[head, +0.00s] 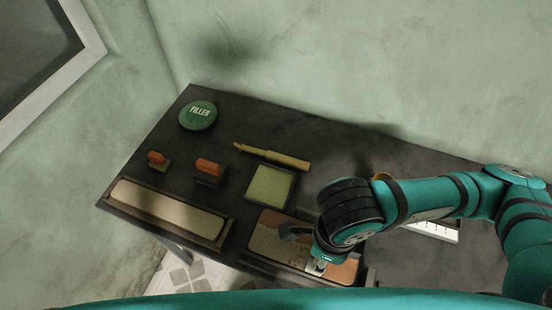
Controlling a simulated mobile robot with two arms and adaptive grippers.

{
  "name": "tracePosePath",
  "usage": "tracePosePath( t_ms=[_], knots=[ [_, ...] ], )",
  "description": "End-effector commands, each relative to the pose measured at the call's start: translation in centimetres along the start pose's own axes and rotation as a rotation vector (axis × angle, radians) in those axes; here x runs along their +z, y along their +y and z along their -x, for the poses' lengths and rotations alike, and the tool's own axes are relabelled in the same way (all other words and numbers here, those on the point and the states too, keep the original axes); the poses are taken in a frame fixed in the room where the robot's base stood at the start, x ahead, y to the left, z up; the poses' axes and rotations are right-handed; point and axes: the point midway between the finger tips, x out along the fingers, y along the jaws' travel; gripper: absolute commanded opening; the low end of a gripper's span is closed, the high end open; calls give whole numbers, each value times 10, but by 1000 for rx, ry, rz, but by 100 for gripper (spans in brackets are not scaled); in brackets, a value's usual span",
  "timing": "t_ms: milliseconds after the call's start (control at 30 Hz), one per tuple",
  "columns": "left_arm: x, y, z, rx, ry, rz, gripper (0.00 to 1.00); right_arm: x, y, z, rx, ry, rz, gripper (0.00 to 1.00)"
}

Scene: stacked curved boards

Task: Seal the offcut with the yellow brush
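A yellowish tool with a thin left end (275,156) lies at the back of the dark bench; whether it is the yellow brush I cannot tell. A flat board with tan and brown patches (263,240), perhaps the offcut, lies at the front, partly hidden by my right arm. My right gripper (298,236) is over this board, with a dark finger pointing left. The wrist hides most of it, so I cannot see whether it is open or holds anything. My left gripper is not in view.
On the dark bench (330,140) are a green filler tin (198,115), two orange-handled blocks (158,159) (209,169), a square tray with a green pad (270,187) and a long beige board (165,208). The back middle is clear.

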Motion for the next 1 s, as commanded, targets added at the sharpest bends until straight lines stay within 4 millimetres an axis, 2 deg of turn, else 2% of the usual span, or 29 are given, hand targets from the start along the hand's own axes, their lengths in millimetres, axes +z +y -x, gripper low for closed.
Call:
tracePosePath(
  t_ms=[233, 567, 1000],
  knots=[
    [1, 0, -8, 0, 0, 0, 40, 1, -14, 0, -4, -1, -3, 0],
    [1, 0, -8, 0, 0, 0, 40, 2, -14, 2, -2, -1, 0, 0],
    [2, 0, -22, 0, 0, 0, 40, 31, -13, 0, -2, -2, 0, 0]
  ],
)
